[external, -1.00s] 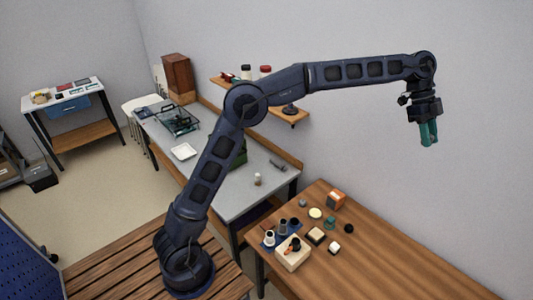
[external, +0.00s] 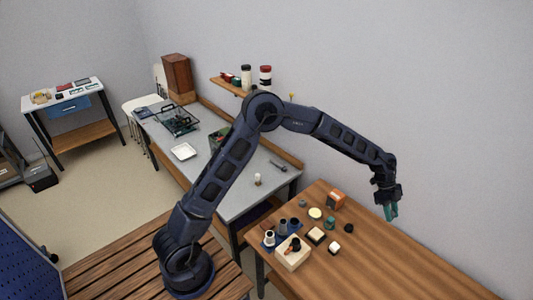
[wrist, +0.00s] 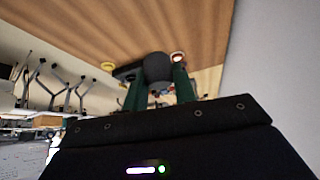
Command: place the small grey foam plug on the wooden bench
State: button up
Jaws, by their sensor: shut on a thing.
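The wooden bench (external: 400,262) is the brown-topped table at the lower right of the external view. Its top also fills the upper part of the wrist view (wrist: 110,28). My gripper (external: 391,212) hangs over the bench's right, bare part, with green fingers pointing down. In the wrist view, my gripper (wrist: 158,82) is shut on a small, rounded, dark grey thing that looks like the foam plug (wrist: 158,66). In the external view the plug is too small to make out between the fingers. I cannot tell the exact height above the bench.
The right part is clear. A wall rises behind.

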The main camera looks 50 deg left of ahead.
aim_at(375, 252)
notch_tip(375, 252, down, 23)
jog(key=shift+f, duration=0.2)
dwell(0.6)
jog(key=shift+f, duration=0.15)
jog(key=o, duration=0.9)
jog(key=shift+o, duration=0.2)
